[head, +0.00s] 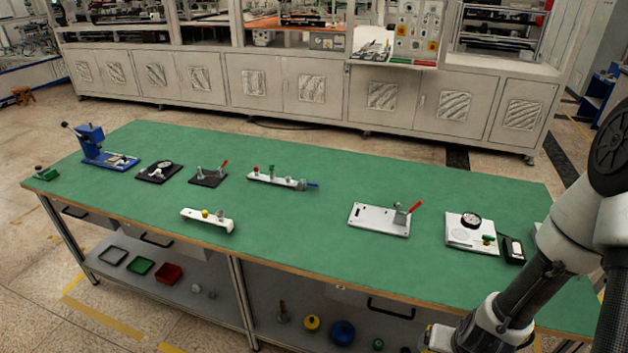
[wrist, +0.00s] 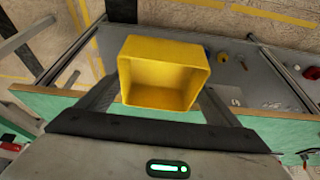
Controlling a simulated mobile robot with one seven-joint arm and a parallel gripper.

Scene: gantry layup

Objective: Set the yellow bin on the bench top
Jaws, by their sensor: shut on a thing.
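The yellow bin (wrist: 165,98) is held in my gripper (wrist: 160,88) in the wrist view, with one finger on each side of it. Its open side faces the wrist camera and it looks empty inside. The green bench top (head: 320,215) spans the head view, and a strip of it shows low in the wrist view (wrist: 60,102). The bin appears held off the bench, by its front edge; the exact gap cannot be told. In the head view my arm comes in at the lower right, and the gripper is mostly cut off by the bottom edge.
A white fixture with a red lever (head: 378,219), a white plate with a dial (head: 471,232), a white bar (head: 207,220) and a blue press (head: 100,146) stand on the bench. Small trays (head: 168,273) and knobs lie on the lower shelf. Bare green lies between the fixtures.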

